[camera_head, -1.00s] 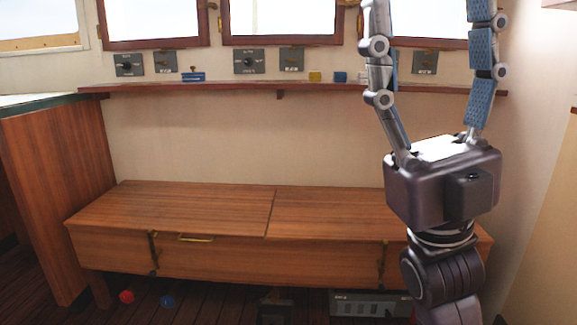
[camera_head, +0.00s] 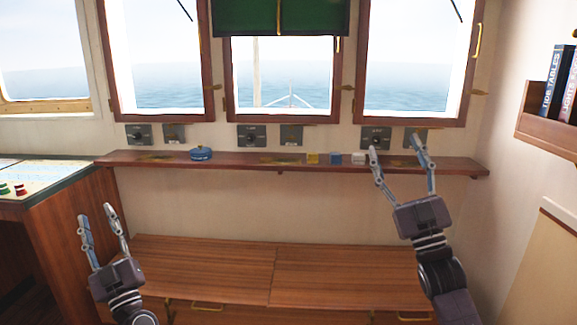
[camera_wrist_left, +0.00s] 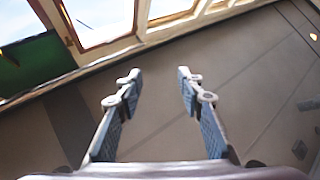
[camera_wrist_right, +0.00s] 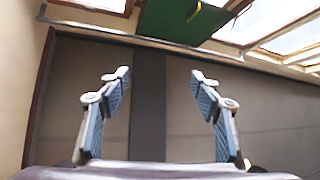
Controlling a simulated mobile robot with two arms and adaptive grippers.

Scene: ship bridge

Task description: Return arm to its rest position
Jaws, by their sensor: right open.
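My right gripper (camera_head: 396,160) is open and empty in the head view, raised with its fingers upward in front of the right end of the wooden shelf. Its fingers also stand apart in the right wrist view (camera_wrist_right: 160,85), with nothing between them. My left gripper (camera_head: 93,212) is open and empty at the lower left of the head view, fingers pointing up, in front of the left end of the bench. The left wrist view (camera_wrist_left: 158,85) also shows its fingers spread with nothing between them.
The wooden shelf (camera_head: 240,164) under the windows holds a blue round object (camera_head: 201,153), a yellow block (camera_head: 313,158), a blue block (camera_head: 336,158) and a white block (camera_head: 358,158). A bench (camera_head: 210,255) stands below. A chart table (camera_head: 45,185) is at left, a bookshelf (camera_head: 545,130) at right.

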